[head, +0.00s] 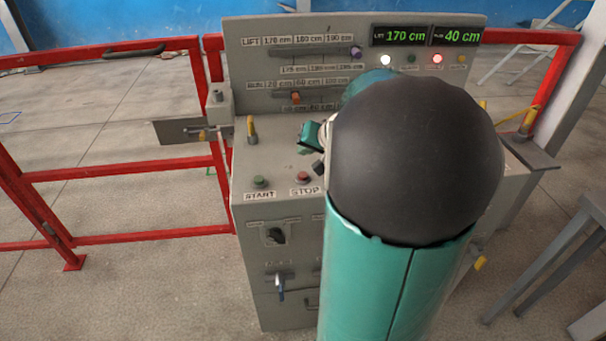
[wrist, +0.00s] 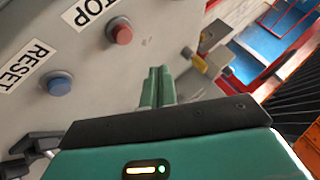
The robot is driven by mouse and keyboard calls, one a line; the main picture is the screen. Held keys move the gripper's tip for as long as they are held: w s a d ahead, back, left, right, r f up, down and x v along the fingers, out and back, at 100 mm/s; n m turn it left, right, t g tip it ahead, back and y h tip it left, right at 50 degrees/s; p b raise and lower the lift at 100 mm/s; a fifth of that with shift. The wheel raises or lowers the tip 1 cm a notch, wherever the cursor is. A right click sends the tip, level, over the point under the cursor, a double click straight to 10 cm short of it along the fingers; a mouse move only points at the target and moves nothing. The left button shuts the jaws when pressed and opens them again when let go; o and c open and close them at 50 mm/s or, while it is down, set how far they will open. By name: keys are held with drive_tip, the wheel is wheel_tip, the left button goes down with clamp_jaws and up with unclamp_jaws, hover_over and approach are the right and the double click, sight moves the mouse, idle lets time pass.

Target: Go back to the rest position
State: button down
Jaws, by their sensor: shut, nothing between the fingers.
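My gripper (wrist: 157,72) shows in the wrist view with its two teal fingers together and nothing between them. The fingers are over the grey control panel (wrist: 85,120), to the right of the red STOP button (wrist: 120,32) and the blue RESET button (wrist: 58,84). I cannot tell how far they are from the panel surface.
Displays read 170 cm and 40 cm. A red railing (head: 130,173) stands left. A grey table (head: 550,245) stands right.

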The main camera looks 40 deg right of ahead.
idle(0.3)
drive_tip(key=s+a+r+n+g+y, duration=0.1)
drive_tip(key=s+a+r+n, duration=0.1)
drive_tip(key=a, duration=0.8)
drive_tip(key=s+a+r+n+g+y, duration=0.1)
drive_tip(key=a+r+n, duration=0.15)
drive_tip(key=a, duration=0.75)
drive_tip(key=s+a+n+g+h, duration=0.1)
drive_tip(key=s+a+n, duration=0.3)
drive_tip(key=s+a, duration=0.7)
drive_tip(key=shift+s+g+h, duration=0.3)
drive_tip(key=shift+s+h, duration=0.3)
drive_tip(key=shift+s, duration=0.15)
drive_tip(key=shift+r, duration=0.1)
